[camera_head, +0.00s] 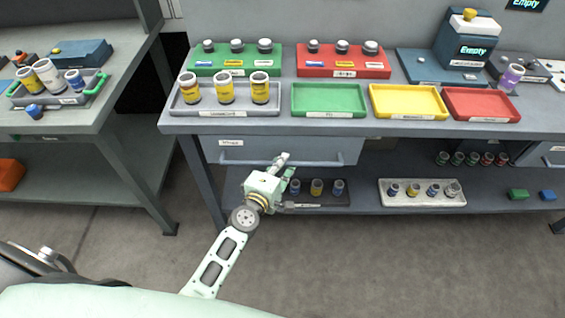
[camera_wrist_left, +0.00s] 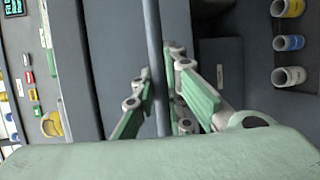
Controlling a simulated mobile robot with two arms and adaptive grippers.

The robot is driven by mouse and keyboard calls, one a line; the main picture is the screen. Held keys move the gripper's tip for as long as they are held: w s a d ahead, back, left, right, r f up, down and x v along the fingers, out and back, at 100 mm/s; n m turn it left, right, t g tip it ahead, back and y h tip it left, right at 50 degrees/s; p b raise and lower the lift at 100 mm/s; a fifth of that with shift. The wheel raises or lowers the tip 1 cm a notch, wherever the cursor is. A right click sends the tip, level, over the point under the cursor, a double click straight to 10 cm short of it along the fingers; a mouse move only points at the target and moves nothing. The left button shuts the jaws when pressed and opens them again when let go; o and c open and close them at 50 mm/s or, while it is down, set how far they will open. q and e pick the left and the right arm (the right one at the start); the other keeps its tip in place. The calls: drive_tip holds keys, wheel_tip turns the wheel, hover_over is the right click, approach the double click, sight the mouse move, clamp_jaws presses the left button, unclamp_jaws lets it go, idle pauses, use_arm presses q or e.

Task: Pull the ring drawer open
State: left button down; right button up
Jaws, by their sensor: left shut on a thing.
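The ring drawer (camera_head: 290,148) is a wide grey front under the bench top, with a small white label at its left end. A long grey bar handle (camera_head: 235,162) runs along its lower front. My left gripper (camera_head: 285,163) reaches up to the handle near its middle. In the left wrist view, its green-padded fingers (camera_wrist_left: 160,105) stand on both sides of the handle bar (camera_wrist_left: 154,45) and are shut on it. The drawer front looks about flush with the bench edge; I see no clear gap. My right gripper is not in view.
The grey bench top (camera_head: 540,125) above holds red, green, yellow and grey trays. The lower shelf (camera_head: 365,200) has a dark holder (camera_head: 325,199) and a pale holder (camera_head: 423,199) with small cylinders. A side table (camera_head: 60,125) stands at left. The floor in front is clear.

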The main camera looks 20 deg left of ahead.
use_arm(q)
drive_tip(key=s+d, duration=0.3)
drive_tip(key=s, duration=0.7)
drive_tip(key=s+d+b, duration=0.1)
drive_tip(key=s+d, duration=0.2)
drive_tip(key=s, duration=0.7)
drive_tip(key=shift+s, duration=0.35)
drive_tip(key=c, duration=1.8)
unclamp_jaws()
drive_tip(key=shift+o, duration=0.2)
drive_tip(key=v, duration=1.2)
